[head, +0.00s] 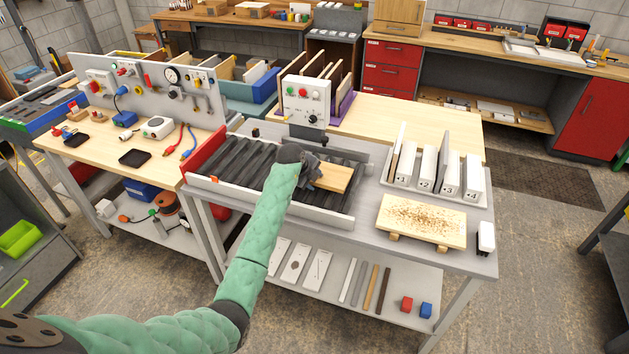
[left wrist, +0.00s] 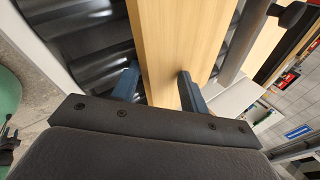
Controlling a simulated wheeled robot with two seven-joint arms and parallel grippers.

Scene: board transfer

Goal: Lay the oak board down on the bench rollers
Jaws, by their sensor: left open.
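The oak board (head: 335,178) is a short, light wooden plank at the right part of the bench rollers (head: 240,164). It appears to lie flat on them, though its underside is hidden. My left gripper (head: 310,172) is at the board's left end and covers that end in the head view. In the left wrist view the board (left wrist: 180,50) runs between the two blue fingers of the open left gripper (left wrist: 158,88), and dark rollers (left wrist: 85,45) show beside it. My right gripper is in neither view.
A control box (head: 305,102) stands behind the rollers. To the right are a rack of upright white and wooden pieces (head: 437,170) and a speckled board (head: 422,220) on blocks. A red end plate (head: 205,155) bounds the rollers at left. A pegboard bench stands farther left.

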